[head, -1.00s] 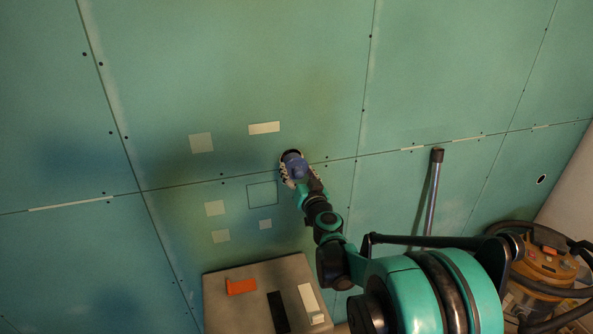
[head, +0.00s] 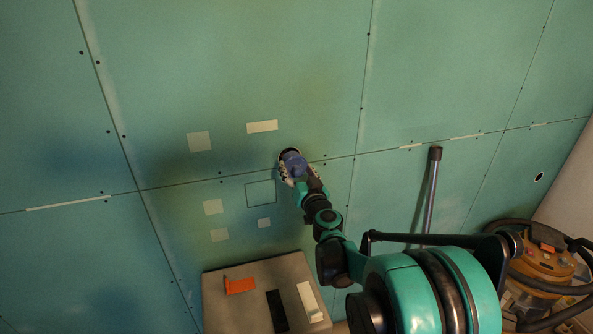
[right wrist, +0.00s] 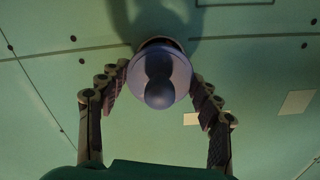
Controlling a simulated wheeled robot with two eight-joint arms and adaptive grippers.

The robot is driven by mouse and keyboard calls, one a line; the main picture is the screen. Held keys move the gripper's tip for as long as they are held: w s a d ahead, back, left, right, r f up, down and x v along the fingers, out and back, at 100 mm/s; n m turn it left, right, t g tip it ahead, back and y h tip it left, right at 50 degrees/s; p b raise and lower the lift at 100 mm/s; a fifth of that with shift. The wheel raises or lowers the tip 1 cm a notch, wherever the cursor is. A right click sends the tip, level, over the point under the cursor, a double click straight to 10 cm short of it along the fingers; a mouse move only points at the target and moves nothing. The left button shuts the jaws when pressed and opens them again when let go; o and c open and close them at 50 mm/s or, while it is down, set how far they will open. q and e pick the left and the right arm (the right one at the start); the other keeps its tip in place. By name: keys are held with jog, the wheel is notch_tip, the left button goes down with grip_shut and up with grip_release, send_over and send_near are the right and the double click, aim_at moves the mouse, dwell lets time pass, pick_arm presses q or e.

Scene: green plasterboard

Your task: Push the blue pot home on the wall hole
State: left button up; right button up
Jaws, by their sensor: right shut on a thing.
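The blue pot (head: 294,162) is up against the green wall, and a dark edge of the wall hole (head: 288,151) shows at its upper left in the head view. In the right wrist view the blue pot (right wrist: 165,72) has a round face with a knob-like end toward me, and a dark rim shows behind it. My right gripper (head: 296,172) is shut on the pot; its fingers (right wrist: 160,75) sit on either side of it. How deep the pot sits in the hole is hidden. My left gripper is not in view.
A table (head: 240,310) below holds an orange piece (head: 240,286), a black strip (head: 277,311) and a white piece (head: 309,301). A pole (head: 430,190) leans on the wall, with an orange vacuum cleaner (head: 545,262) at right. Pale patches (head: 262,127) mark the wall.

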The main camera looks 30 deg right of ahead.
aim_at(293, 162)
jog(key=shift+w, duration=0.25)
jog(key=shift+x, duration=1.85)
jog(key=shift+s, duration=0.1)
jog(key=shift+v, duration=2.05)
